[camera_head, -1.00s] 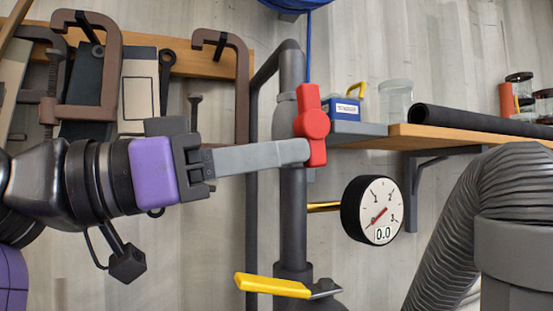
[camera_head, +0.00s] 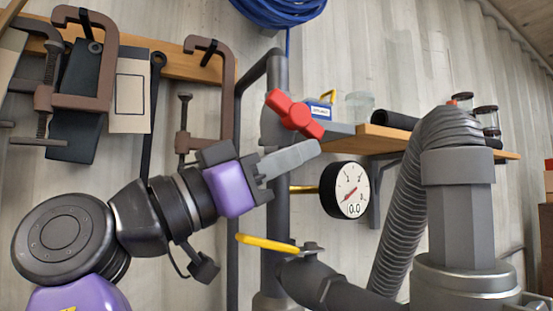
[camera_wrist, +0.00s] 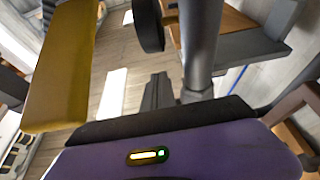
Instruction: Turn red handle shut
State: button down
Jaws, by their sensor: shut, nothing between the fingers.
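The red handle (camera_head: 295,114) is on the upright dark grey pipe (camera_head: 278,210). It slants from upper left to lower right across the pipe. My gripper (camera_head: 308,152) is shut and empty, pointing up and to the right. Its fingertips are just below the handle's lower right end; I cannot tell whether they touch it. In the wrist view the shut fingers (camera_wrist: 157,90) show beside the pipe (camera_wrist: 200,45), and the red handle is not in sight.
A yellow handle (camera_head: 267,243) is lower on the pipe; it looms large at left in the wrist view (camera_wrist: 62,65). A gauge (camera_head: 346,190) sticks out right of the pipe. Clamps (camera_head: 205,95) hang at left. A shelf (camera_head: 385,137) and thick ribbed hose (camera_head: 405,205) are at right.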

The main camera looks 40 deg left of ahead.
jog(key=shift+f+x, duration=0.2)
jog(key=shift+x, duration=0.95)
jog(key=shift+w, duration=0.1)
dwell(1.0)
